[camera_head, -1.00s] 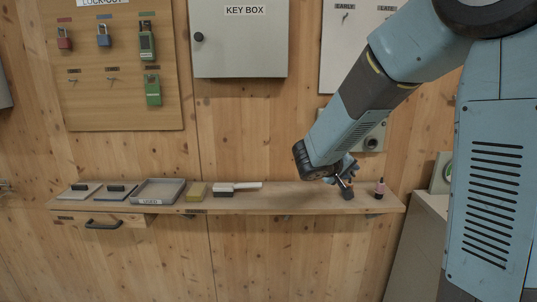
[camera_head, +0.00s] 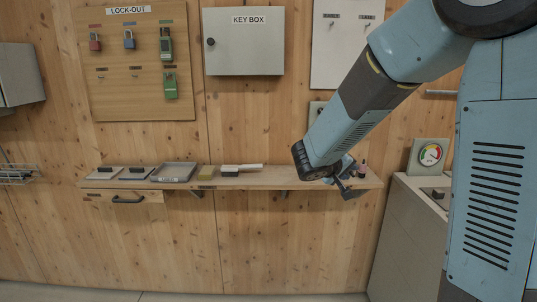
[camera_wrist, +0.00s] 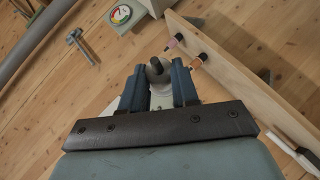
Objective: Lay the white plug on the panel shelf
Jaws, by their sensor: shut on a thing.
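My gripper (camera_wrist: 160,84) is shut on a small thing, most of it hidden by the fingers. In the wrist view, a dark rounded end stands out past the fingertips and a pale part (camera_wrist: 161,97) shows between the fingers; I take this to be the white plug. In the head view, my gripper (camera_head: 346,184) is at the right end of the wooden shelf (camera_head: 300,182), at about the height of its front edge. The plug cannot be made out there. The shelf also shows in the wrist view (camera_wrist: 232,76), at the right, apart from the fingertips.
A cabinet (camera_head: 405,225) with a dial gauge (camera_head: 430,155) stands to the right.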

